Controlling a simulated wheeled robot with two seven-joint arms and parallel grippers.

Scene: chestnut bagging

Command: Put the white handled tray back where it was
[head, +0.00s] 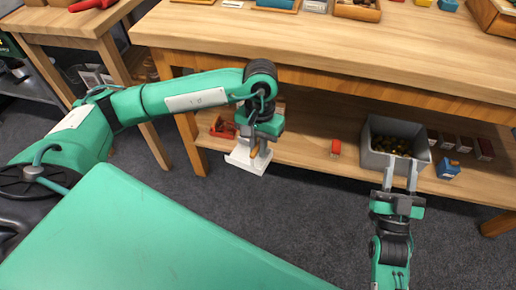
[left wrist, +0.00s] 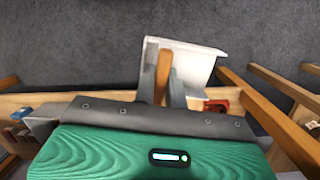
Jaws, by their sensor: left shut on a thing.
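The white handled tray (head: 245,161) hangs over the grey floor, just in front of the workbench's lower shelf. My left gripper (head: 259,147) is shut on its wooden handle. In the left wrist view the wooden handle (left wrist: 163,72) sits between the two grey fingers, with the white tray (left wrist: 203,55) beyond it. The fingers and handle cover part of the tray there. My right gripper (head: 400,170) is open, its two fingers apart and empty at the near wall of the grey bin. I cannot tell whether they touch the bin.
The grey bin (head: 378,160) on the lower shelf holds brown chestnuts.

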